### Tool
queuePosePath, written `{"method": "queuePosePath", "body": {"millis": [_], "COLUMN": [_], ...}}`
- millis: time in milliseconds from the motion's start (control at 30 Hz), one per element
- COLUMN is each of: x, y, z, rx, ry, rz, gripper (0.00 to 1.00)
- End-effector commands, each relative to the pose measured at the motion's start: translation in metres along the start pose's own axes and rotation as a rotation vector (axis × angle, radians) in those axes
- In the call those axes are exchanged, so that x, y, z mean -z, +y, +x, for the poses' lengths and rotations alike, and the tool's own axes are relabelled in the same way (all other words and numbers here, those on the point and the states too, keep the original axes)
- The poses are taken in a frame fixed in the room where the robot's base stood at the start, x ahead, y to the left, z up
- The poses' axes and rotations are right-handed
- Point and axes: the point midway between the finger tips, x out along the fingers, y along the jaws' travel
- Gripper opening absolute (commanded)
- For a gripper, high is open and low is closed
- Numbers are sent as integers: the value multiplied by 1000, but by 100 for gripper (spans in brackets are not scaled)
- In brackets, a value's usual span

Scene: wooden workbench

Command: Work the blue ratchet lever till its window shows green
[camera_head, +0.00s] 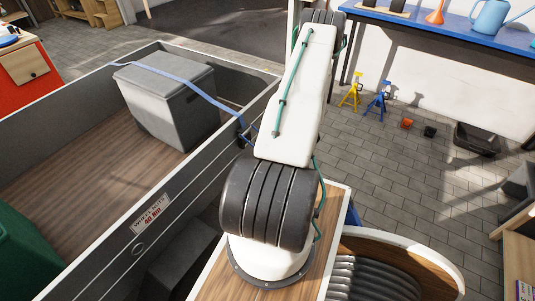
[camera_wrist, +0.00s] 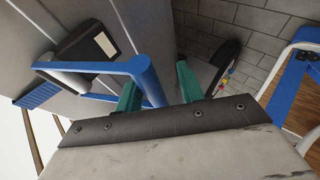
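The blue ratchet lever (camera_wrist: 96,66) shows in the wrist view as a bent bar with a grey roller beside it. One arm of it reaches between the two teal fingers of my gripper (camera_wrist: 158,76). The fingers stand apart, with a gap on the right finger's side; I cannot tell whether the left finger touches the lever. The black ratchet body (camera_wrist: 76,45) lies behind the lever, and its window (camera_wrist: 105,44) looks pale white, not green. In the head view my arm hides the gripper and most of the ratchet.
A blue strap (camera_head: 180,77) runs over a grey box (camera_head: 172,100) in a wooden-floored trailer (camera_head: 70,181). The trailer's side wall (camera_head: 150,228) stands beside my arm. Yellow (camera_head: 351,94) and blue (camera_head: 378,100) stands are on the paved floor to the right, which is mostly clear.

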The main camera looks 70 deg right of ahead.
Motion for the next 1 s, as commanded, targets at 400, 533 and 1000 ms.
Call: {"method": "queuePosePath", "body": {"millis": [400,533,1000], "x": [0,0,0], "y": [2,2,1], "z": [-21,-45,-78], "rx": [-2,-2,-1], "ry": [-1,0,2], "rz": [-3,-3,-1], "gripper": [38,38,38]}}
